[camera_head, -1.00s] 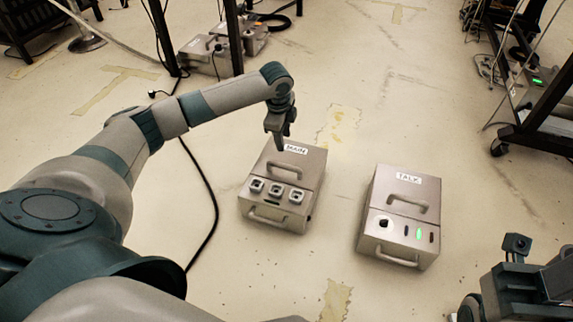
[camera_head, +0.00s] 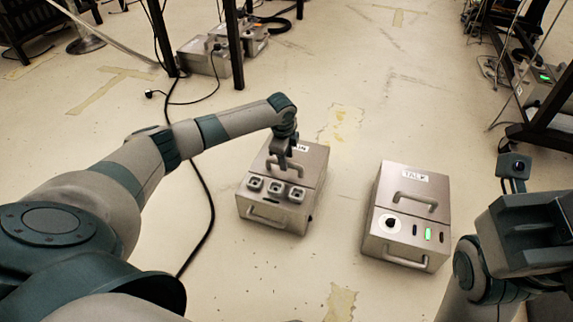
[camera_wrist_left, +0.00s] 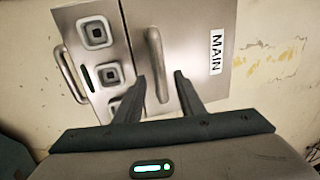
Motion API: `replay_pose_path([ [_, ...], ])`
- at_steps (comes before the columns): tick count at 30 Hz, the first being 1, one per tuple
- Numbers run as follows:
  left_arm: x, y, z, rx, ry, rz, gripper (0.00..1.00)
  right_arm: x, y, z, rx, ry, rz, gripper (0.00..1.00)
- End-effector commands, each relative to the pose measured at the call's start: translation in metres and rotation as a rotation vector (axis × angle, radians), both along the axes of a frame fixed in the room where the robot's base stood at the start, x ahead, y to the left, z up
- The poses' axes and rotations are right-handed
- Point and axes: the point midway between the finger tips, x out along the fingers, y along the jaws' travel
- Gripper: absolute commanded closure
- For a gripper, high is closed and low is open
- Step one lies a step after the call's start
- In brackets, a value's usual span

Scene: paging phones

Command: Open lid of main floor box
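The main floor box (camera_head: 311,163) is a grey metal box labelled MAIN, standing on the floor left of centre. Its lid (camera_wrist_left: 190,32) lies flat and shut, with a bar handle (camera_wrist_left: 157,60) in the left wrist view. Three square buttons sit beside the lid. My left gripper (camera_head: 284,165) is over the lid at the handle, partly covering handle and label in the head view. In the left wrist view its two fingers (camera_wrist_left: 160,77) are apart, with the handle's end between them. My right gripper (camera_head: 530,235) is at the lower right; its fingers cannot be made out.
A similar TALK box (camera_head: 380,188) with a lit green button stands to the right, with bare floor between. A black cable (camera_head: 205,215) runs along the floor left of the main box. More metal boxes (camera_head: 205,57) stand at the back left. A dark rack (camera_head: 545,130) is at the right.

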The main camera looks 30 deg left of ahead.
Motion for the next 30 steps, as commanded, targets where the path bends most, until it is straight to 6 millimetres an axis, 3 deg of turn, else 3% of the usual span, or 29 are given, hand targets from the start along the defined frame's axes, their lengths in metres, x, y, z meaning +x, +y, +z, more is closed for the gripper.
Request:
replay_pose_path([
  [4,0.0022,0.0000,-0.0123,0.000,0.000,0.000,0.64,-0.0049,-0.0002,-0.0019,0.009,-0.022,0.013,0.69],
  [15,0.0028,0.0004,-0.0140,0.000,0.000,-0.001,0.64,-0.0062,-0.0004,-0.0006,0.012,-0.028,0.017,0.69],
  [20,0.0028,0.0005,-0.0140,0.000,0.000,0.000,1.00,-0.0062,-0.0004,-0.0007,0.013,-0.028,0.018,0.69],
  [30,0.0019,0.0002,-0.0116,-0.002,0.008,0.000,1.00,-0.0058,-0.0004,0.0022,0.012,-0.026,0.015,0.69],
])
